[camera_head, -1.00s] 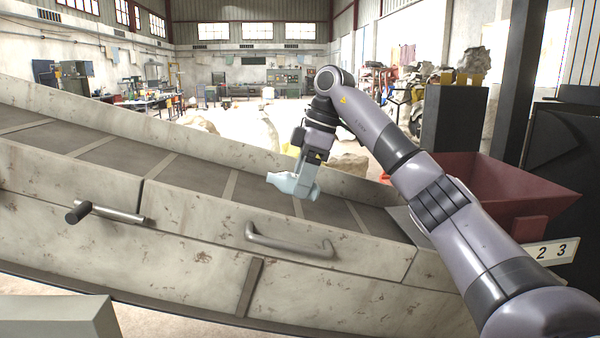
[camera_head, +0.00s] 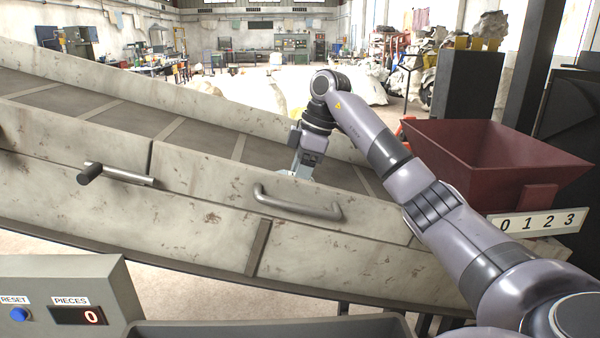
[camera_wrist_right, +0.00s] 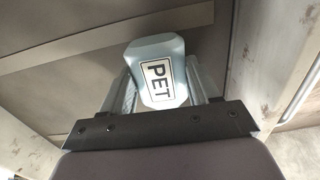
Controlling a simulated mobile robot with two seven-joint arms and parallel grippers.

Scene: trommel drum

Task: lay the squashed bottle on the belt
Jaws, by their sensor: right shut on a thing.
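The squashed bottle (camera_wrist_right: 158,68) is pale blue with a "PET" label and sits between the fingers of my right gripper (camera_wrist_right: 172,88) in the right wrist view. In the head view my right gripper (camera_head: 299,172) is down over the belt (camera_head: 205,138), just behind the near side wall, which hides the fingertips and most of the bottle. The belt is dark with lighter cross strips and slopes down to the right. I cannot tell whether the bottle touches the belt. My left gripper is not in view.
The near side wall (camera_head: 200,215) carries a bar handle (camera_head: 298,203) and a lever (camera_head: 115,174). A dark red hopper (camera_head: 490,155) stands right of the belt's low end. A counter box (camera_head: 70,300) reading 0 is at the lower left. The belt to the left is bare.

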